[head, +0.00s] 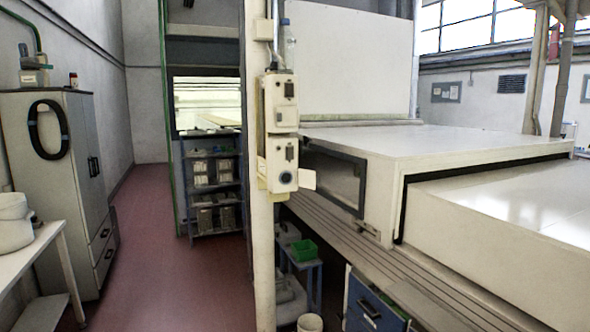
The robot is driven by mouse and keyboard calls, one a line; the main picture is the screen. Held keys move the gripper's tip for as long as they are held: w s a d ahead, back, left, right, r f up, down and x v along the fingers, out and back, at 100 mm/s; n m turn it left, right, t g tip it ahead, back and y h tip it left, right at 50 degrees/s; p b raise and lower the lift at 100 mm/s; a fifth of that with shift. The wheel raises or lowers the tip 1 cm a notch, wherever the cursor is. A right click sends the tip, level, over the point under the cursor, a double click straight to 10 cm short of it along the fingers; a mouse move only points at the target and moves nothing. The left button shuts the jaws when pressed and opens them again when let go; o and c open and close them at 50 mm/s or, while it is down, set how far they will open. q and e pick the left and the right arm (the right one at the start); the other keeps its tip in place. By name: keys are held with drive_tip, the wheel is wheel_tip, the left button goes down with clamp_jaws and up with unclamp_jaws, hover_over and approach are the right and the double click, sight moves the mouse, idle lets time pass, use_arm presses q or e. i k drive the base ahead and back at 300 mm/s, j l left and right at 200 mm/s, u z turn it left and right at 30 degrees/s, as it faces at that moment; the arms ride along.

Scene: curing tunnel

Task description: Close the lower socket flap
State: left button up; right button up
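On a cream post in the middle of the head view is a pale socket box with two units, one above the other. The upper socket unit (282,101) shows dark fittings on its front. The lower socket unit (281,164) has a round dark socket face showing. The lower socket flap (303,179) appears as a pale plate sticking out to the right of the lower unit, so it stands open. Neither of my grippers is in view, and nothing touches the flap.
A large white machine (465,145) fills the right side beside the post. A grey cabinet (60,170) and a white table (40,250) stand at the left. The red floor (165,255) between them and the post is clear. A blue trolley (302,270) stands low behind the post.

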sight(308, 179)
drive_tip(key=i+l+z, duration=0.3)
drive_tip(key=i+z, duration=0.2)
drive_tip(key=i, duration=0.2)
drive_tip(key=i+z, duration=0.45)
drive_tip(key=i, duration=0.25)
